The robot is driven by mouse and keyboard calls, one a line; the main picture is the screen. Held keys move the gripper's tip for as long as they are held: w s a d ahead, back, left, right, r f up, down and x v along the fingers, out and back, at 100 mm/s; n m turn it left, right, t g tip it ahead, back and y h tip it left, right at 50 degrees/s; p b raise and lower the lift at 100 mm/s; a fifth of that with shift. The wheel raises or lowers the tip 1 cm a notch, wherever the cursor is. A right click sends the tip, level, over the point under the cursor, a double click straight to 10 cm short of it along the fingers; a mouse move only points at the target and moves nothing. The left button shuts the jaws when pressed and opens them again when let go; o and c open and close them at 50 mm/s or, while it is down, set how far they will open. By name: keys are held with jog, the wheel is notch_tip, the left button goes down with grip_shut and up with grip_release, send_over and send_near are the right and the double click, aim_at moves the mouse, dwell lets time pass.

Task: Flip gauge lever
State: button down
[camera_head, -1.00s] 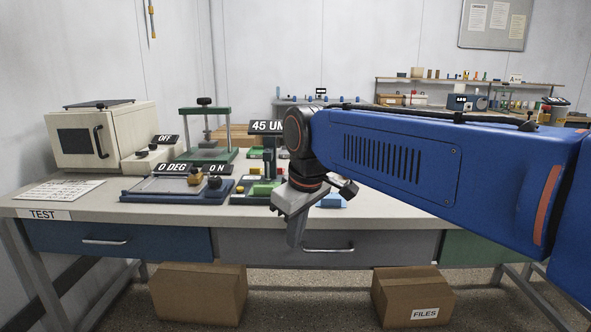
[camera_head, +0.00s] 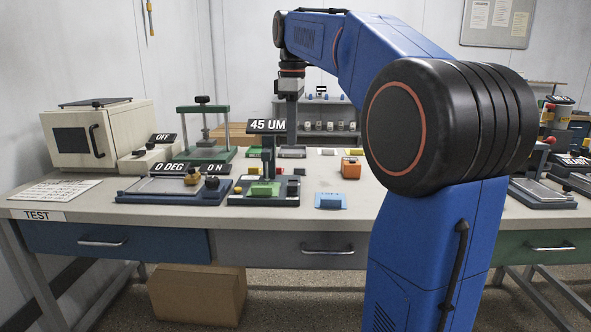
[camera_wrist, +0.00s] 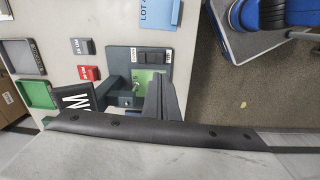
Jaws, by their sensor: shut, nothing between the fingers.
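The gauge (camera_head: 264,190) stands on the table with a dark base, an upright post, a green pad and a sign reading 45 UM (camera_head: 267,126). In the wrist view the gauge base (camera_wrist: 121,56) shows beside my fingers, which hide part of it. I cannot clearly make out the lever; a small silver part (camera_wrist: 136,86) shows near the green pad. My gripper (camera_head: 291,143) points down, shut and empty, above the table and just right of the sign in the head view. It also shows in the wrist view (camera_wrist: 166,88), in front of the gauge.
A blue lot card (camera_head: 331,201) lies right of the gauge. An orange block (camera_head: 351,168) stands behind it. A plate device with 0 DEG and ON signs (camera_head: 150,190) is on the left. A green press (camera_head: 203,150) stands behind that. Bare table lies around the card.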

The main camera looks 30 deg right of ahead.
aim_at(295, 182)
jog(key=shift+n+g, duration=0.3)
jog(key=shift+n, duration=0.4)
jog(key=w+d+r, duration=0.2)
jog(key=w+d, duration=0.1)
jog(key=shift+w, duration=0.15)
jog(key=shift+f, duration=0.1)
notch_tip(295, 182, down, 14)
jog(key=shift+w+d+r, duration=0.1)
dwell(0.4)
jog(key=shift+w+d+f+g+y, duration=0.1)
jog(key=shift+f+g+y, duration=0.3)
jog(key=shift+f+g, duration=0.1)
jog(key=shift+f, duration=0.1)
jog(key=shift+s+a, duration=0.3)
jog(key=shift+s, duration=0.2)
